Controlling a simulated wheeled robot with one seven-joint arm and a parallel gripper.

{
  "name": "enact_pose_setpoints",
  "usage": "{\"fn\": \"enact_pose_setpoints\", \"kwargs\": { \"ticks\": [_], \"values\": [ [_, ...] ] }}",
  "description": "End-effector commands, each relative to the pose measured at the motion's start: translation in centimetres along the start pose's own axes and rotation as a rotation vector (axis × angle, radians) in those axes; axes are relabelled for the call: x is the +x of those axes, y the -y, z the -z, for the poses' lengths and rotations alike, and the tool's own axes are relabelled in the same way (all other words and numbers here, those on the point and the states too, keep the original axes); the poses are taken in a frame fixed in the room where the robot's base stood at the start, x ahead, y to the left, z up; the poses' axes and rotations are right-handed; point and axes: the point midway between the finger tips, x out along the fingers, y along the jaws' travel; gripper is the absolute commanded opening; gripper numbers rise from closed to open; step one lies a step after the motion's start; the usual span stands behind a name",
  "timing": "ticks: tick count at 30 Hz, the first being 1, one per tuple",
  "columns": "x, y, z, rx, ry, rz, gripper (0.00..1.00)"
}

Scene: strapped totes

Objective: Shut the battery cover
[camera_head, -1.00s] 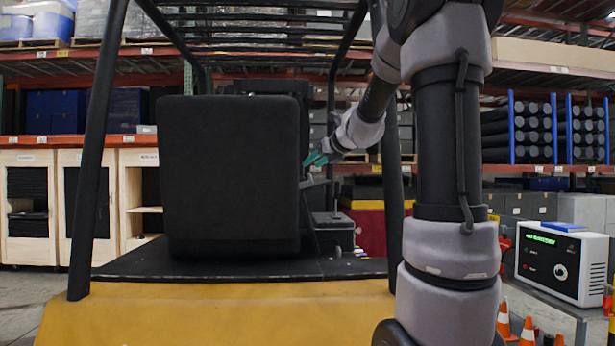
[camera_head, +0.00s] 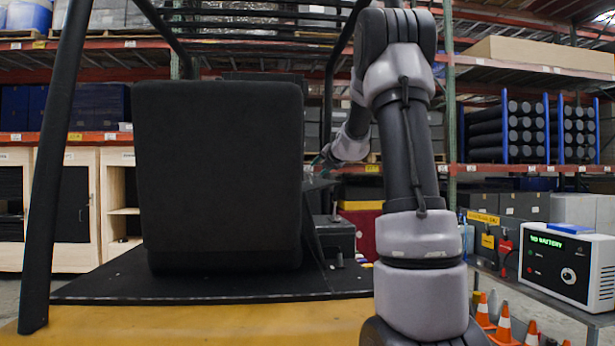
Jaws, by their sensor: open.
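A forklift fills the left and middle of the view, with a large black seat back (camera_head: 220,170) above a flat black deck (camera_head: 110,285) and a yellow body (camera_head: 200,325). A slanted dark panel (camera_head: 318,240) shows at the seat's right side. I cannot tell for sure which part is the battery cover.
Dark overhead-guard posts (camera_head: 55,170) frame the forklift. A white charger (camera_head: 560,265) with a green "NO BATTERY" display stands on a grey table (camera_head: 560,305) at right. Orange cones (camera_head: 504,325) stand on the floor there. Shelving racks with black tubes (camera_head: 520,130) line the back.

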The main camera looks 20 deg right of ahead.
Motion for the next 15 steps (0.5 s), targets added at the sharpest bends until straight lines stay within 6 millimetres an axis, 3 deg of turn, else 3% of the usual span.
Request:
{"fn": "enact_pose_setpoints", "kwargs": {
  "ticks": [9, 15],
  "values": [
    [6.1, 0.0, 0.2, -0.002, -0.003, 0.0, 0.45],
    [8.7, 0.0, 0.1, -0.004, -0.002, 0.0, 0.45]
  ]
}}
